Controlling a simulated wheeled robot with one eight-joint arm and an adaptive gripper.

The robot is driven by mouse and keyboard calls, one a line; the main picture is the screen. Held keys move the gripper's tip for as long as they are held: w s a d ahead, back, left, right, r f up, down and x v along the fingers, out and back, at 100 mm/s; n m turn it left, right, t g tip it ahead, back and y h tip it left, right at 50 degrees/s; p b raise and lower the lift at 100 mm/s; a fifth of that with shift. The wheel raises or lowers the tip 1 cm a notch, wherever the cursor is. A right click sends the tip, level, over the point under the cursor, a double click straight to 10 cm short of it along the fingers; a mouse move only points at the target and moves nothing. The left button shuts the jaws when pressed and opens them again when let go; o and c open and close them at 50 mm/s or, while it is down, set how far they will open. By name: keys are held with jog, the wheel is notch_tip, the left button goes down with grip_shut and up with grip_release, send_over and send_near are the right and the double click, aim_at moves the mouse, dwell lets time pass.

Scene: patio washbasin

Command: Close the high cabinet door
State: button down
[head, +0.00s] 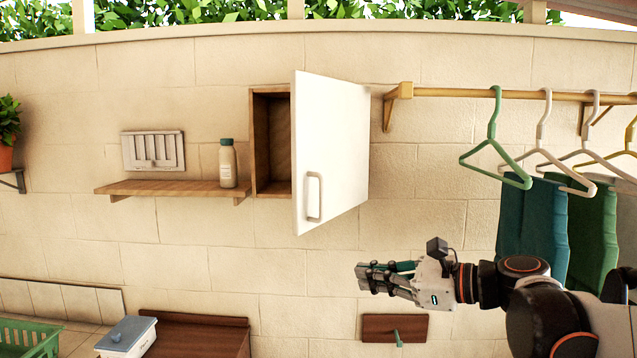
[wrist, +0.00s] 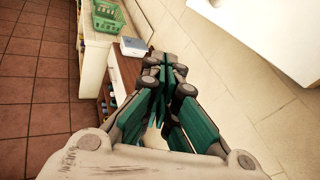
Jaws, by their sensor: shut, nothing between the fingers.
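The high cabinet (head: 270,142) is a small wooden box on the wall. Its white door (head: 335,145) is hinged on the right and stands wide open, swung out from the wall. A white handle (head: 314,197) sits low near the door's free edge. My gripper (head: 364,277) is below and a little right of the door, apart from it, pointing left. Its fingers are shut and empty. In the wrist view my gripper (wrist: 165,75) shows closed green-padded fingers, and a white panel, likely the door (wrist: 275,35), shows at the upper right.
A wooden shelf (head: 172,188) with a bottle (head: 228,164) is left of the cabinet. A clothes rail (head: 480,93) with several hangers and towels is on the right. Below are a wooden cabinet (head: 195,335), a lidded box (head: 128,337) and a green basket (wrist: 107,16).

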aim_at(301, 209)
notch_tip(301, 209, up, 10)
jog(key=w+m+t+y+p, duration=0.1)
jog(key=w+m+y+p, duration=0.15)
jog(key=p, duration=0.25)
jog(key=shift+m+h, duration=0.35)
jog(key=shift+h, duration=0.1)
jog(key=p+x, duration=0.2)
jog(key=x, duration=1)
jog(key=shift+a+r, duration=0.1)
jog(key=shift+a, duration=0.25)
